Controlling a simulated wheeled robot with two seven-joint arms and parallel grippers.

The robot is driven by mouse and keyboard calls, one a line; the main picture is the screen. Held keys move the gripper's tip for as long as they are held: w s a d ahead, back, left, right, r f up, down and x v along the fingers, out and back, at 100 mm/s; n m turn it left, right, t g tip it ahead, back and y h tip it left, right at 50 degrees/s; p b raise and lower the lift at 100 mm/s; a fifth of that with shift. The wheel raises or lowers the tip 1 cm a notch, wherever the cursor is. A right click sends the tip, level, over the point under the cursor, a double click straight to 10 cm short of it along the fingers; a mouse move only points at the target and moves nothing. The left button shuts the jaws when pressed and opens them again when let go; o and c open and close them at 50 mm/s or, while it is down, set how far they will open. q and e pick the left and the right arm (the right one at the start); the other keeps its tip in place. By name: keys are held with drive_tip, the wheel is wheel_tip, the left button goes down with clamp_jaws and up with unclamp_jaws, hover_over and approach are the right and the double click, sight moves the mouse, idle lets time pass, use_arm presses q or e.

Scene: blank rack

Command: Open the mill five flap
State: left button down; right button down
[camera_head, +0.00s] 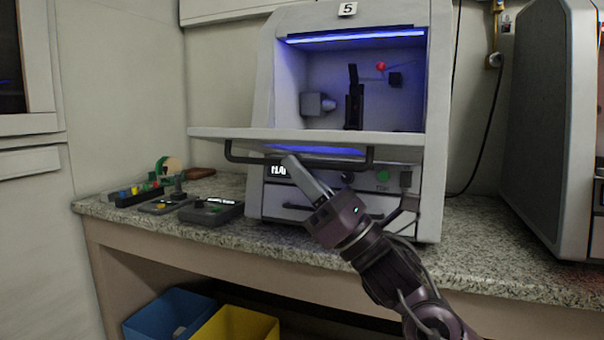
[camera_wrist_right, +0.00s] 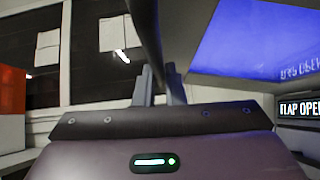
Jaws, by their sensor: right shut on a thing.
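Mill five (camera_head: 265,95) stands on the counter with a "5" label (camera_head: 347,9) on top. Its pale flap (camera_head: 300,138) sticks out roughly level in front, below the blue-lit chamber (camera_head: 375,100), which stands open to view. A dark bar handle (camera_head: 232,156) hangs along the flap's front edge. My right gripper (camera_head: 290,160) is shut on this handle, left of its middle. In the right wrist view the handle (camera_wrist_right: 143,25) runs up from between my fingers (camera_wrist_right: 160,85). The display (camera_wrist_right: 300,109) there reads partly "AP OPE". My left gripper is not in view.
Small dark trays (camera_head: 210,211) and a rack of coloured pieces (camera_head: 135,192) lie on the granite counter (camera_head: 480,245) to the left. Another machine (camera_head: 540,130) stands at the right. Blue (camera_head: 165,315) and yellow (camera_head: 235,325) bins are under the counter.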

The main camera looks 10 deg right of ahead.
drive_tip(key=shift+n+g+y, duration=0.3)
drive_tip(key=shift+n+g, duration=0.1)
drive_tip(key=shift+n, duration=0.1)
drive_tip(key=shift+f+b, duration=1.7)
drive_tip(key=shift+f, duration=0.55)
drive_tip(key=c, duration=1.5)
unclamp_jaws()
drive_tip(key=shift+w+d, duration=0.1)
drive_tip(key=v, duration=0.7)
drive_tip(key=shift+s+d+f, duration=0.2)
drive_tip(key=shift+s+f, duration=0.05)
